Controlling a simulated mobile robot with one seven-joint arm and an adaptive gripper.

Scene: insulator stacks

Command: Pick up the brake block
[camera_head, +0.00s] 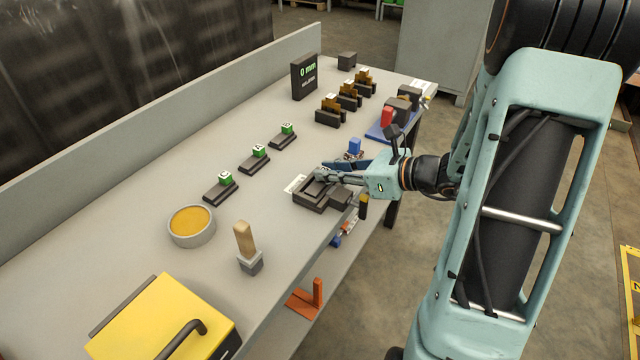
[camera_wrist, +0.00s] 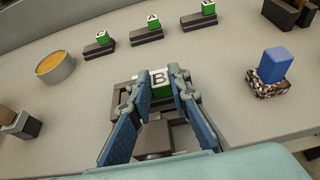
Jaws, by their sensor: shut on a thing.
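My gripper (camera_head: 318,175) reaches in from the right, low over a dark fixture (camera_head: 312,202) near the bench's front edge. In the wrist view its blue-padded fingers (camera_wrist: 158,84) are shut on a green block with a white face lettered B (camera_wrist: 158,77). The fingers cover the block's sides, and in the head view they hide it. I cannot tell whether the block still touches the fixture, which also shows below the fingers in the wrist view (camera_wrist: 154,142). No other thing is clearly marked as a brake block.
Similar green blocks (camera_head: 224,178) stand on dark bases behind. A bowl (camera_head: 192,226) and a wooden-handled tool (camera_head: 244,239) stand left. A blue block on a speckled base (camera_wrist: 268,78) is close on the right. A yellow box (camera_head: 160,318) fills the near corner.

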